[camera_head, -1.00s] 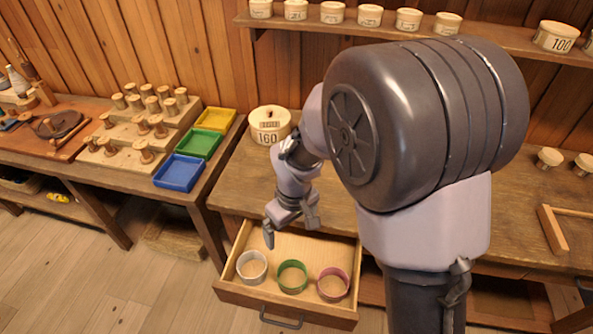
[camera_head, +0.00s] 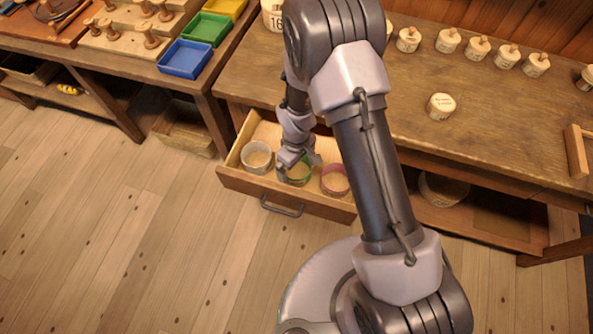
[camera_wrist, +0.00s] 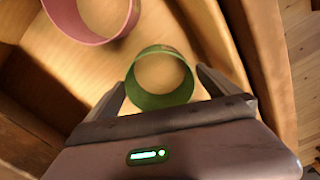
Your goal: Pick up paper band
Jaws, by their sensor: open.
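Three paper bands stand in the open drawer (camera_head: 232,177): a white one (camera_head: 257,168) at the left, a green one (camera_head: 281,179) in the middle and a pink one (camera_head: 334,191) at the right. My gripper (camera_head: 299,170) is over the green band and hides part of it. In the wrist view the green band (camera_wrist: 160,102) lies between the two open fingers of my gripper (camera_wrist: 160,88), with a gap on each side. The pink band (camera_wrist: 92,36) shows at the upper left there. The white band is out of the wrist view.
The drawer walls stand close around the bands; its handle (camera_head: 282,207) faces the floor (camera_head: 130,240). The workbench top (camera_head: 490,118) above holds several lidded tubs and a lone tub (camera_head: 441,105). Blue (camera_head: 184,58) and green trays stand on the left bench.

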